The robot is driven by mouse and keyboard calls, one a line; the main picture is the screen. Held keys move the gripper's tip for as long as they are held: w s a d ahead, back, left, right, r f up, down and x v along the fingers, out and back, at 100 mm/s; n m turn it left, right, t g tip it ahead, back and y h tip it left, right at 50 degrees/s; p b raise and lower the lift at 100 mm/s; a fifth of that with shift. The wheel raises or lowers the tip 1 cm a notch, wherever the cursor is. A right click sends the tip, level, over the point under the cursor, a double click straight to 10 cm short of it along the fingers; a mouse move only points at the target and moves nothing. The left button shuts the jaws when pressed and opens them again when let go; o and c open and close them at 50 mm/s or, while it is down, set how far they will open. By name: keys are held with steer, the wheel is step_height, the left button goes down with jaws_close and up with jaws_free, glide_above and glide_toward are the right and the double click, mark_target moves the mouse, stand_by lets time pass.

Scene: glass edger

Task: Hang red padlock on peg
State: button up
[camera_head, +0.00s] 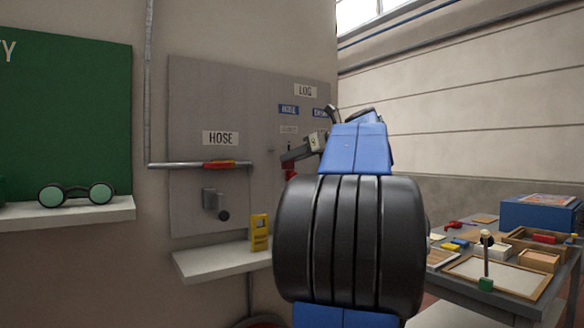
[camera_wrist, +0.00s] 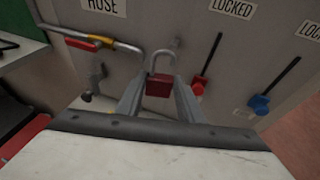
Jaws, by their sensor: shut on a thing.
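My gripper (camera_wrist: 160,95) is shut on the red padlock (camera_wrist: 159,88) in the wrist view. The padlock is upright, its silver shackle pointing up towards the grey panel (camera_wrist: 135,20). A small metal peg (camera_wrist: 174,43) sticks out of the panel just above and right of the shackle. I cannot tell whether the shackle touches the peg. In the head view my arm covers much of the panel's right side, and the padlock and peg cannot be made out clearly.
A pipe with a red-handled valve (camera_wrist: 80,43) is left of my gripper. Red (camera_wrist: 198,85) and blue (camera_wrist: 259,104) handled levers are at right. A shelf (camera_head: 220,262) holds a yellow device (camera_head: 260,232). A cluttered table (camera_head: 455,290) stands at the right.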

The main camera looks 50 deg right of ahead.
steer(key=shift+w+d, duration=0.1)
steer(key=shift+w, duration=0.95)
steer(key=shift+w+d+f, duration=0.2)
steer(key=shift+w+d, duration=0.1)
steer(key=shift+w, duration=0.95)
steer(key=shift+w+d+f, duration=0.2)
steer(key=shift+w+d, duration=0.15)
steer(key=shift+w, duration=0.85)
steer(key=shift+w+d+f, duration=0.2)
steer(key=shift+w+d, duration=0.1)
steer(key=shift+w, duration=0.95)
steer(key=o, duration=1.2)
steer(key=shift+s+d+r, duration=0.1)
steer(key=shift+s+d, duration=0.1)
steer(key=shift+s, duration=0.15)
steer(key=v, duration=1.6)
steer(key=shift+s+a+r, duration=0.15)
steer(key=shift+s+a, duration=0.15)
steer(key=shift+a, duration=0.1)
